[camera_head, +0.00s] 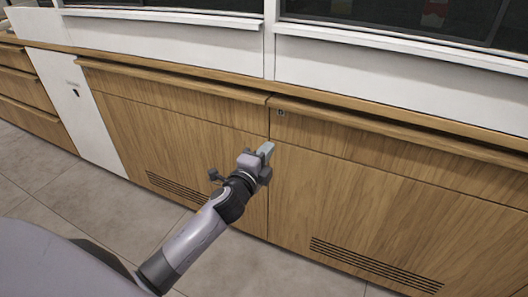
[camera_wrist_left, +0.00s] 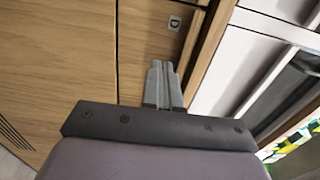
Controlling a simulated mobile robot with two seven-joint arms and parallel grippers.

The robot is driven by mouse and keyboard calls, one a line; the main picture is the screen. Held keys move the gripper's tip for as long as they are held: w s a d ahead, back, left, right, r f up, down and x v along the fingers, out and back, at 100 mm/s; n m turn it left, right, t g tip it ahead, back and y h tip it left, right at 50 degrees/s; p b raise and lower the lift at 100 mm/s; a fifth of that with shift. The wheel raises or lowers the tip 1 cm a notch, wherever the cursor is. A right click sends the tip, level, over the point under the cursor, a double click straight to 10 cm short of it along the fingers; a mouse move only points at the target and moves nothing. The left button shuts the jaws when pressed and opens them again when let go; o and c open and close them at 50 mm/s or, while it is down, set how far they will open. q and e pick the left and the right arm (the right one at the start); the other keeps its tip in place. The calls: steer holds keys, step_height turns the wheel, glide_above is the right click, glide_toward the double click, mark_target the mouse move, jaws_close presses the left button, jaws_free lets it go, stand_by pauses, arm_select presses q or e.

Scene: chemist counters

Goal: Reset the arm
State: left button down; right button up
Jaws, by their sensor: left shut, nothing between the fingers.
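My left arm reaches in from the lower left in the head view. Its gripper (camera_head: 266,150) is in front of the wooden counter front, near the gap between two cabinet panels. In the left wrist view the two grey fingers (camera_wrist_left: 163,84) lie side by side, shut and empty. They point toward the wooden panel and a small lock plate (camera_wrist_left: 174,22). I cannot tell whether the fingertips touch the wood. My right gripper is not in view.
The wooden counter (camera_head: 370,190) runs across the view, with a projecting ledge (camera_head: 170,80) and dark vent slots (camera_head: 370,264) low down. A white panel (camera_head: 80,105) stands at the left. White-framed glass runs along the top. The tiled floor (camera_head: 120,215) in front is clear.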

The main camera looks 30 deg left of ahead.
arm_select(q)
steer(key=s+d+f+n+g+h, duration=0.1)
steer(key=s+d+f+n+g, duration=0.2)
steer(key=s+f+n, duration=0.45)
steer(key=s+d+f+n+g+h, duration=0.1)
steer(key=s+d+f+n+g, duration=0.2)
steer(key=s, duration=0.8)
steer(key=s+d+f+n+g+h, duration=0.1)
steer(key=s+d+f+n+g, duration=0.1)
steer(key=s+f+n, duration=0.6)
step_height(320, 180, up, 12)
steer(key=s+a+m+p, duration=0.1)
steer(key=s+m+p, duration=0.1)
steer(key=p, duration=1.1)
steer(key=shift+a+r+m, duration=0.25)
steer(key=shift+a+m, duration=0.15)
steer(key=shift+m, duration=0.25)
steer(key=shift+s+a, duration=0.1)
